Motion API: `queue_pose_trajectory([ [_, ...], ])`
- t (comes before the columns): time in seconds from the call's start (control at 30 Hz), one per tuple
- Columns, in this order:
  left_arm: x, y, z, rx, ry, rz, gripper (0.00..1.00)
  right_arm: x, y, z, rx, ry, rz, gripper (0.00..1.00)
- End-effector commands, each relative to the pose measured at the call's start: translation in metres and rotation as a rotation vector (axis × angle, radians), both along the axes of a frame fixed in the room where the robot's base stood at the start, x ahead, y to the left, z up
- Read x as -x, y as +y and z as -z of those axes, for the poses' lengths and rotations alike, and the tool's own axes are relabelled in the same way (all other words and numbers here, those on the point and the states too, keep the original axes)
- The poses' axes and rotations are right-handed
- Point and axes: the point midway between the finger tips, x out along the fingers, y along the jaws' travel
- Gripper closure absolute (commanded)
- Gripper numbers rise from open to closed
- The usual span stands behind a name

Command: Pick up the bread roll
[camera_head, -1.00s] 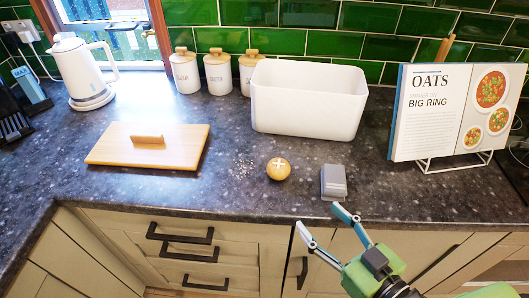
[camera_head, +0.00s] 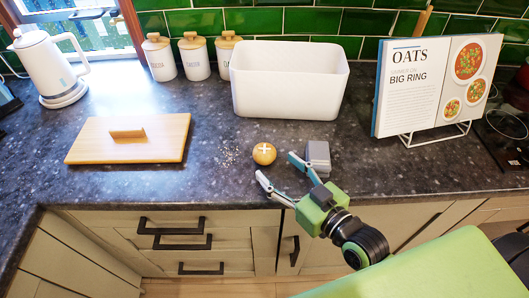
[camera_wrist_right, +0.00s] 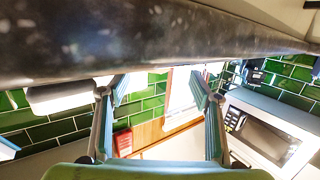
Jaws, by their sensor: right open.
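The bread roll (camera_head: 264,153), small, round and golden with a pale cross on top, sits on the dark counter near its front edge. My right gripper (camera_head: 275,165) comes in from the lower right with its two fingers spread. Its fingertips are just in front of and to the right of the roll, and I cannot tell whether they touch it. The right wrist view shows the spread fingers (camera_wrist_right: 160,80) with nothing between them; the roll is not visible there. My left gripper is not in view.
A grey lidded box (camera_head: 318,152) stands close to the right of the roll. Behind are a white bin (camera_head: 290,100) and several canisters (camera_head: 194,58). A wooden board with a handle (camera_head: 165,140) lies left. A cookbook (camera_head: 425,90) stands right. Counter left of the roll is mostly clear.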

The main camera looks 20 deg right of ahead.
Motion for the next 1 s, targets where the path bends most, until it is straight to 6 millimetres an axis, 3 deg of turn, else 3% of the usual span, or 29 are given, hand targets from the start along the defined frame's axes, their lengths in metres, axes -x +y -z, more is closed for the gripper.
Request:
queue_pose_trajectory([
  [0.13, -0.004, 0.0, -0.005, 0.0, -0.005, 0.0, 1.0, -0.012, 0.001, 0.0, -0.001, -0.002, 0.0, 0.42],
  [0.4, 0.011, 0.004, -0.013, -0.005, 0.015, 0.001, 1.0, -0.045, 0.007, 0.007, 0.0, -0.002, 0.001, 0.42],
  [0.73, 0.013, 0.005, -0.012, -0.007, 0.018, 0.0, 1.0, -0.051, 0.009, 0.01, 0.0, -0.001, 0.0, 0.42],
  [0.9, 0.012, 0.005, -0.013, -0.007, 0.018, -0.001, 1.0, -0.051, 0.009, 0.01, 0.0, -0.001, 0.0, 0.82],
  [1.0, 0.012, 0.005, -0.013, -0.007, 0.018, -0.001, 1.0, -0.051, 0.009, 0.009, 0.0, -0.001, 0.001, 0.82],
])
